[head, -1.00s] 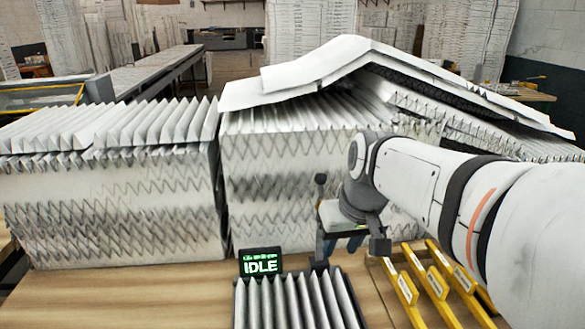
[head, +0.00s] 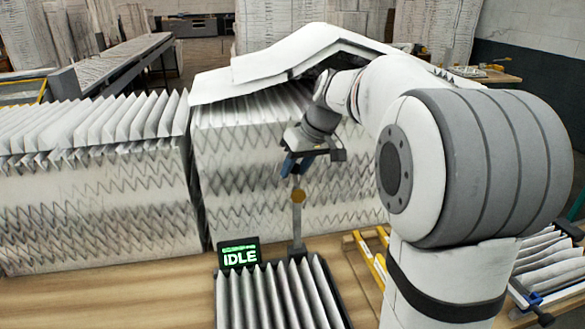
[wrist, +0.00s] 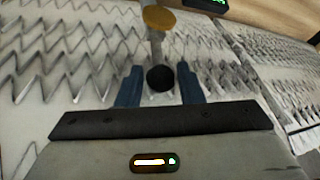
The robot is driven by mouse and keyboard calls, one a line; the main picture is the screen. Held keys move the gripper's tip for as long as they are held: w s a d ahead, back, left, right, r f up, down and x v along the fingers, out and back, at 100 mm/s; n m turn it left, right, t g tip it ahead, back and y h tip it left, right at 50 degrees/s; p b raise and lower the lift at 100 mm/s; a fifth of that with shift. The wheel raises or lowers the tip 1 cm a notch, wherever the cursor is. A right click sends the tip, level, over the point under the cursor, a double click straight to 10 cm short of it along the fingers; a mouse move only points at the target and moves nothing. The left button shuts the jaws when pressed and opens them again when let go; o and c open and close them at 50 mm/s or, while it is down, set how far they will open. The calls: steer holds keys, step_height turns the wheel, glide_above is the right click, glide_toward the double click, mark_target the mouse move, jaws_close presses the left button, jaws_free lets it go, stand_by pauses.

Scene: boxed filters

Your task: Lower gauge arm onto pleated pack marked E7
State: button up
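The gauge arm (head: 297,222) stands upright at the back edge of a pleated pack (head: 275,296) in the head view. It carries a brass disc (head: 298,196), also seen in the wrist view (wrist: 159,18). No E7 mark is readable on the pack. My gripper (head: 297,167) is at the top of the gauge arm. In the wrist view its blue fingers (wrist: 160,88) stand apart, one on each side of the arm's black knob (wrist: 160,78). Narrow gaps show beside the knob, so the fingers look open around it.
A small display (head: 238,255) reading IDLE stands at the pack's back left corner. Large stacks of pleated filters (head: 95,210) line the back of the table. A yellow-barred rack (head: 368,255) lies right, partly behind my arm. Bare wood (head: 110,295) is free at the left front.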

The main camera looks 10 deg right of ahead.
steer(key=shift+w+a+f, duration=0.15)
steer(key=shift+f, duration=0.35)
steer(key=shift+c, duration=0.2)
jaws_close()
